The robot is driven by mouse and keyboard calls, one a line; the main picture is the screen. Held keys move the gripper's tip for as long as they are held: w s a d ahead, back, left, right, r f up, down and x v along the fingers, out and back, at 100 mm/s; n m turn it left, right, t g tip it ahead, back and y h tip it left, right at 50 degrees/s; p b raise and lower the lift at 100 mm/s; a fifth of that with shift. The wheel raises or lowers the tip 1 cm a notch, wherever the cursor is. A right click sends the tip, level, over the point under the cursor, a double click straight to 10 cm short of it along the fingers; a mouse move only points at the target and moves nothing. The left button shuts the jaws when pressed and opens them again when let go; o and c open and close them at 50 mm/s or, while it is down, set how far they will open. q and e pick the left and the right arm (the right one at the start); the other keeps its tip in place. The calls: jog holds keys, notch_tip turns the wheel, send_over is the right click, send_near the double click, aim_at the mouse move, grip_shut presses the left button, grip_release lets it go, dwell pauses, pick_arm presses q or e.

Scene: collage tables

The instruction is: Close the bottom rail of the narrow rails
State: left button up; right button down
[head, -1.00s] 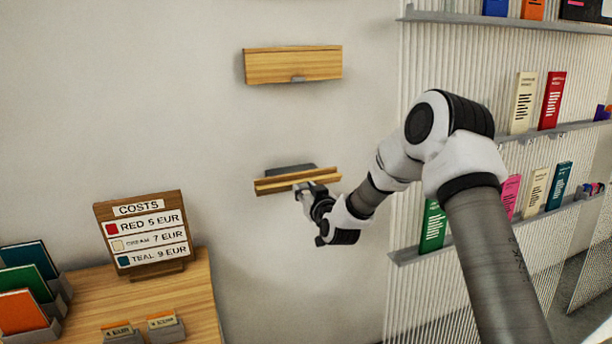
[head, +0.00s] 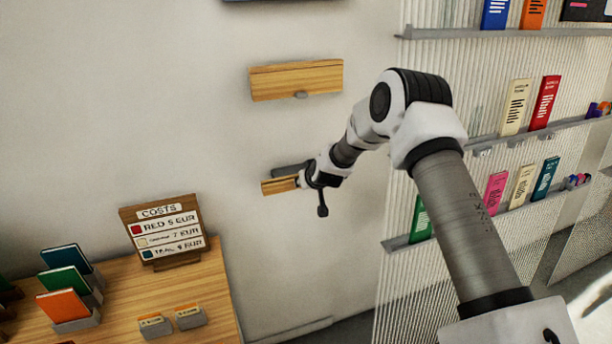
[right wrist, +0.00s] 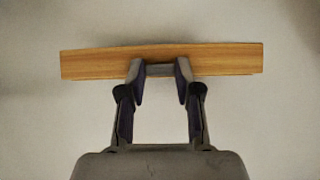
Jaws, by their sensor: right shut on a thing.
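The bottom narrow rail (head: 279,186) is a small wooden piece low on the wall, with a dark grey part (head: 290,170) showing above its wood. My right gripper (head: 303,179) is at its front and hides its right part. In the right wrist view the rail's wooden front (right wrist: 95,63) spans the picture, and the right gripper (right wrist: 160,72) is shut on the small grey tab (right wrist: 160,69) at its middle. How far the front stands open is hard to tell. The upper narrow rail (head: 296,79) has its wooden front upright, with a grey tab below. My left gripper is not in view.
A costs sign (head: 164,231) stands on a wooden table (head: 205,268) at lower left, near several coloured booklets and small card holders. Ribbed shelving with books (head: 514,107) is at the right, behind my arm. The wall around the rails is clear.

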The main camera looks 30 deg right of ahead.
jog(key=shift+r, duration=0.1)
jog(key=c, duration=1)
grip_release()
jog(key=shift+o, duration=1)
jog(key=shift+w, duration=0.1)
jog(key=v, duration=1.2)
jog(key=shift+w, duration=0.15)
